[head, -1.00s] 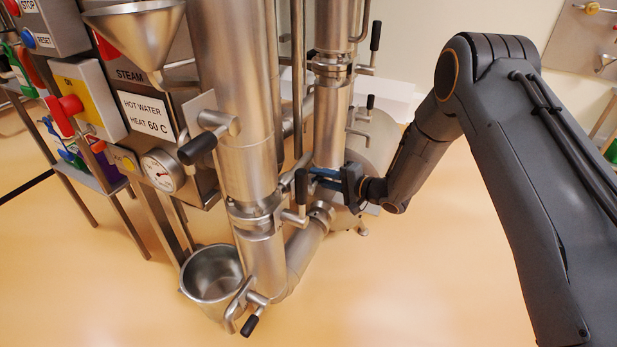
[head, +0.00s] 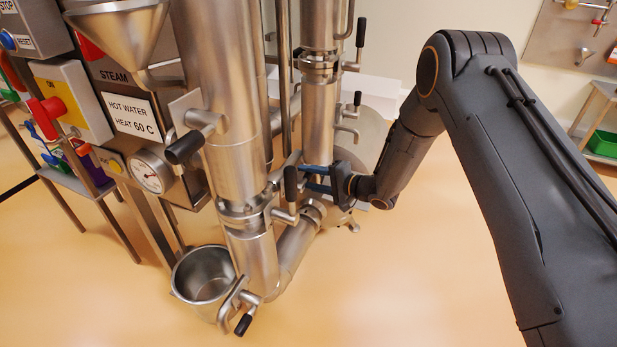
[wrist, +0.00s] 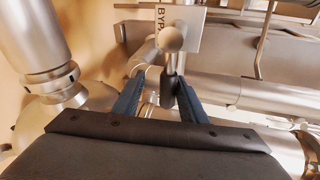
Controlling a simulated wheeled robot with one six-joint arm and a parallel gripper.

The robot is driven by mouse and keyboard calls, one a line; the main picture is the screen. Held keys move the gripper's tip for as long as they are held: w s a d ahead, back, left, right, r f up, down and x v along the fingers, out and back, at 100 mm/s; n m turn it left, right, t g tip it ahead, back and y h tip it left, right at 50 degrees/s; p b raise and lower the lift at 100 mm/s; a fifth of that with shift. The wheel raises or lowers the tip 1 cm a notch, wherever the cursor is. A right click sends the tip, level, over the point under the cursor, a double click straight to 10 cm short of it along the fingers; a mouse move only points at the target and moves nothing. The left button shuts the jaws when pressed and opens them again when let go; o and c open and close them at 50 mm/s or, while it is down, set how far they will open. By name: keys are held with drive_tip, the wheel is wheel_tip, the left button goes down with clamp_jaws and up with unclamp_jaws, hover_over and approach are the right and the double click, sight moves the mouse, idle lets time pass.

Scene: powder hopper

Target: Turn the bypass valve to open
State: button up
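The bypass valve shows in the wrist view as a round metal knob (wrist: 172,38) with a short black handle (wrist: 168,90), in front of a white plate (wrist: 205,38) lettered "BYP", the rest cut off. My gripper (wrist: 160,82) is open, with one blue finger on each side of the black handle. The handle lies nearer the right finger; whether it touches is unclear. In the head view my gripper (head: 312,179) reaches left between the steel columns, beside an upright black lever (head: 290,184).
The front steel column (head: 218,90) and rear column (head: 321,110) stand close to my gripper. A slanted pipe (head: 296,245) runs below it. A steel pot (head: 203,275) and lower black-tipped handle (head: 243,324) are at the front.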

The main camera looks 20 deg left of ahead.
drive_tip(key=shift+w+r, duration=0.1)
drive_tip(key=shift+d+r, duration=0.1)
drive_tip(key=shift+d, duration=0.15)
drive_tip(key=p+v, duration=0.1)
drive_tip(key=v, duration=0.6)
drive_tip(key=shift+d, duration=0.2)
idle(0.4)
